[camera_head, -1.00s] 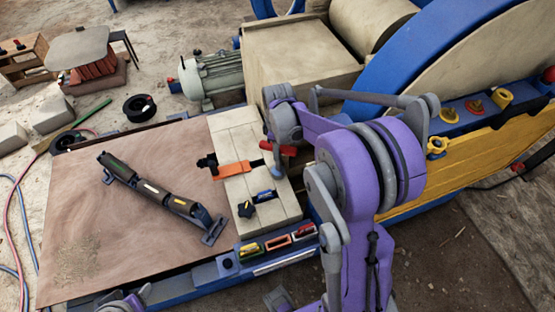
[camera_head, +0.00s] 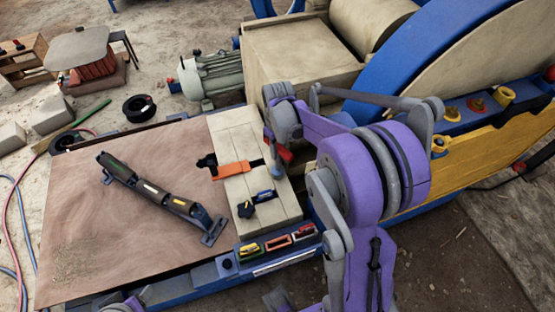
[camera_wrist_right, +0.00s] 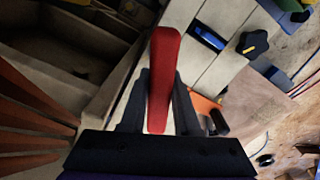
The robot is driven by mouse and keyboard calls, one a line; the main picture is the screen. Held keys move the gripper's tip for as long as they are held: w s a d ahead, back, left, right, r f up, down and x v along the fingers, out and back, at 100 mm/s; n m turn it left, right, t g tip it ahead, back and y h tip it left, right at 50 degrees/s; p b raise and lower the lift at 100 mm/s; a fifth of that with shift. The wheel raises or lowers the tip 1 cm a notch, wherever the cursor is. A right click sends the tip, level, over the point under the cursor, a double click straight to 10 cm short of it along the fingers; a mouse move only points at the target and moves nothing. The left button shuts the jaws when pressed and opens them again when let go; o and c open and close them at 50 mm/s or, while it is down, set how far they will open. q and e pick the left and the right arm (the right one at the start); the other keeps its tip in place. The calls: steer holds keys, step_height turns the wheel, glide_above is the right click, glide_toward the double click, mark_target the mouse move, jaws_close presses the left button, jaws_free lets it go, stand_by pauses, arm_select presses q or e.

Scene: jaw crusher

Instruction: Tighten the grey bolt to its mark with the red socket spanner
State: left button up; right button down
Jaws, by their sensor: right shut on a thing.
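The red socket spanner (camera_head: 285,155) shows in the head view as a short red piece at my right gripper (camera_head: 277,142), by the right edge of the beige slotted block. In the right wrist view my right gripper (camera_wrist_right: 160,100) is shut on the spanner's red handle (camera_wrist_right: 163,75), which stands up between the two dark fingers. The spanner's socket end is hidden. I cannot make out the grey bolt or its mark; my right arm covers part of that area.
The beige block (camera_head: 235,138) carries an orange clamp (camera_head: 231,171), a blue piece (camera_head: 265,195) and a black star knob (camera_head: 246,209). Coloured trays (camera_head: 278,242) line the front rail. The large blue flywheel (camera_head: 400,65) stands behind.

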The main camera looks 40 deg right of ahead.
steer(key=shift+m, duration=1.2)
steer(key=m, duration=0.3)
steer(key=shift+m+b, duration=0.3)
steer(key=shift+b, duration=0.05)
steer(key=m, duration=0.5)
steer(key=shift+b, duration=0.3)
steer(key=shift+m, duration=0.9)
